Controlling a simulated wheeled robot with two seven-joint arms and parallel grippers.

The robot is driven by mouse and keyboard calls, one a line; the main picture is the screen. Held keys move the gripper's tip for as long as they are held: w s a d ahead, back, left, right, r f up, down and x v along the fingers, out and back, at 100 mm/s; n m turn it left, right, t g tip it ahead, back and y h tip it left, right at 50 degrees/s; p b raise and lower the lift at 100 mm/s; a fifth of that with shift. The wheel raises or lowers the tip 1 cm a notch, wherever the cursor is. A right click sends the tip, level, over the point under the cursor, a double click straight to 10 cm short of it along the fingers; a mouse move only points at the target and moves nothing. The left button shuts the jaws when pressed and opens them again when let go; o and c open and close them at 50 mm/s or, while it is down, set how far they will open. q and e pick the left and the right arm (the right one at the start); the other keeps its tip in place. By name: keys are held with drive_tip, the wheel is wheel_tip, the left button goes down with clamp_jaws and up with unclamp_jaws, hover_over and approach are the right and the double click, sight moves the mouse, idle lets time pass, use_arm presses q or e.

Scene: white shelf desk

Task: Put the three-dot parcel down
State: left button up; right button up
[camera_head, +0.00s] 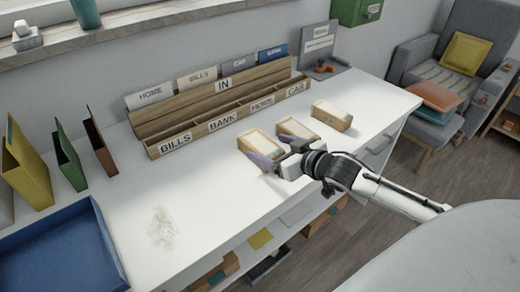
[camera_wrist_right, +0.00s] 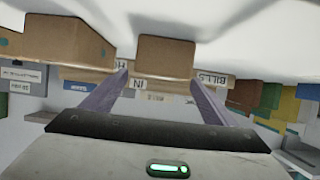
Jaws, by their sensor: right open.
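Three light-topped brown cardboard parcels stand in a row on the white desk: a left parcel (camera_head: 252,140), a middle parcel (camera_head: 298,129) and a right parcel (camera_head: 333,115). I cannot make out dots on any of them, so I cannot tell which is the three-dot one. My right gripper (camera_head: 266,148) is open at the near side of the left and middle parcels. In the wrist view, which looks upside down, a brown parcel (camera_wrist_right: 165,57) shows beyond and between the spread fingers (camera_wrist_right: 158,78). Nothing is clearly held. My left gripper is not in view.
A wooden sorter (camera_head: 218,110) labelled BILLS, BANK, HOME and CAR stands behind the parcels. A blue tray (camera_head: 60,235) and upright coloured folders (camera_head: 25,165) are at the left. The desk's front left is clear except for a pale speckled patch (camera_head: 162,228).

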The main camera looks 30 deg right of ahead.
sight(260, 143)
drive_tip(key=shift+x, duration=2.65)
drive_tip(key=shift+r, duration=0.15)
drive_tip(key=c, duration=1.2)
drive_tip(key=shift+r, duration=0.15)
drive_tip(key=shift+c, duration=0.9)
